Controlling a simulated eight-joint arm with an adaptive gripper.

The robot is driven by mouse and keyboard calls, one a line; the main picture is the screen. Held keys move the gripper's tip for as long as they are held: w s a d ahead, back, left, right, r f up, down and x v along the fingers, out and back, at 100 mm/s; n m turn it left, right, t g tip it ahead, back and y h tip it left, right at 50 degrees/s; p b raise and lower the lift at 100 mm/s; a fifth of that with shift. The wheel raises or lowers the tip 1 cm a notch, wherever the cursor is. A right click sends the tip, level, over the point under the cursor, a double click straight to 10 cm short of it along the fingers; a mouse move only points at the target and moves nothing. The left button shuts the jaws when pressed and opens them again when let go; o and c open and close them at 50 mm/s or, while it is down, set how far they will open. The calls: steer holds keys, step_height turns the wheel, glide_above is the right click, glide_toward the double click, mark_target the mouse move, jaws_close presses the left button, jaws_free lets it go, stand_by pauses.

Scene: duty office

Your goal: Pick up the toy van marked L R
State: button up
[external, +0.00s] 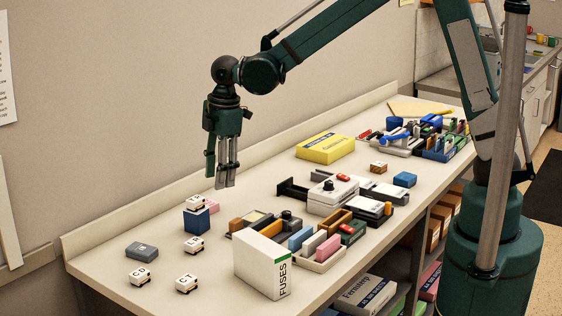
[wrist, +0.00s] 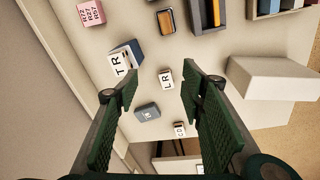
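The toy van marked L R (wrist: 166,78) is small and white with dark lettering, and stands on the worktop between my spread fingers in the wrist view. In the external view it appears to be the white van (external: 194,244) just in front of the blue box, its letters too small to read. My gripper (external: 226,184) is open and empty, pointing down well above the worktop, up and to the right of that van in the picture. In the wrist view my gripper's fingers (wrist: 160,85) are wide apart, with nothing between the pads.
A van marked T R (wrist: 122,62) sits on a blue box (external: 197,220). A grey box (external: 142,250), a C D van (external: 140,277) and another van (external: 187,284) stand nearby. The tall FUSES box (external: 262,266) is to the right. Clear worktop surrounds the L R van.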

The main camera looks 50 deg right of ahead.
mark_target(194, 241)
steer(key=a+f+n, duration=0.1)
steer(key=a+f, duration=0.2)
steer(key=w+a+f+n, duration=0.1)
steer(key=a+f, duration=0.2)
steer(key=f, duration=0.1)
steer(key=w+a+f+n+g, duration=0.1)
steer(key=a+f, duration=0.2)
steer(key=f, duration=0.1)
steer(key=shift+w+a+h, duration=0.15)
steer(key=shift+a+h, duration=0.15)
steer(key=shift+f, duration=1.25)
steer(key=shift+f, duration=0.1)
steer(key=shift+d+f, duration=0.15)
steer(key=shift+f, duration=2.35)
steer(key=shift+c, duration=0.5)
steer(key=c, duration=0.9)
